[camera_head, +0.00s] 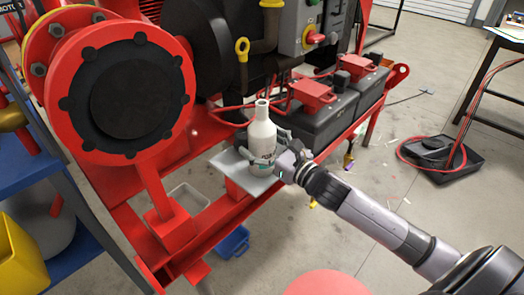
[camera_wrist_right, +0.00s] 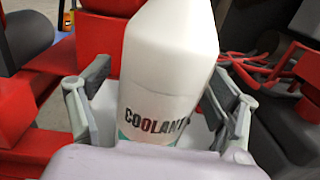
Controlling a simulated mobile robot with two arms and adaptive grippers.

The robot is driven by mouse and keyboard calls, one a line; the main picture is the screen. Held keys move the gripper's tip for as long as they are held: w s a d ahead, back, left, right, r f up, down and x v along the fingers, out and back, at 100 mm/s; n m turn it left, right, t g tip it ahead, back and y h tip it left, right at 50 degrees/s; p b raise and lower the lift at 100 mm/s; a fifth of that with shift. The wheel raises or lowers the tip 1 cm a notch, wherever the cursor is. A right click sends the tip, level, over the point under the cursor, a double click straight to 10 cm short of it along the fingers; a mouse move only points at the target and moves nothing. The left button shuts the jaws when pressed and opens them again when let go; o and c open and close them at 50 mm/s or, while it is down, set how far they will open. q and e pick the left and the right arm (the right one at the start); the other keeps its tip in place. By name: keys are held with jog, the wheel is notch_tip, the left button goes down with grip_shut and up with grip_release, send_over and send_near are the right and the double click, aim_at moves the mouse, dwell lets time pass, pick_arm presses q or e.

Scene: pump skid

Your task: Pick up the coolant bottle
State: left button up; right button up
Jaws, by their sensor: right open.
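The coolant bottle (camera_head: 262,137) is white with a narrow neck. It stands upright on a small light-grey plate (camera_head: 233,168) fixed to the red skid frame. In the right wrist view the bottle (camera_wrist_right: 168,75) fills the middle, its "COOLANT" label facing the camera. My right gripper (camera_head: 277,147) reaches the bottle from the right. In the wrist view its open fingers (camera_wrist_right: 158,105) stand on both sides of the bottle, with gaps visible beside it. My left gripper is in neither view.
A large red flange (camera_head: 125,90) with a black centre stands left of the bottle. Black batteries with red caps (camera_head: 318,92) sit behind it to the right. A blue bin (camera_head: 232,242) and a pale tray (camera_head: 188,197) lie below.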

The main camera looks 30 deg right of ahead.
jog(key=shift+c, duration=0.6)
jog(key=shift+r, duration=0.1)
jog(key=c, duration=1.4)
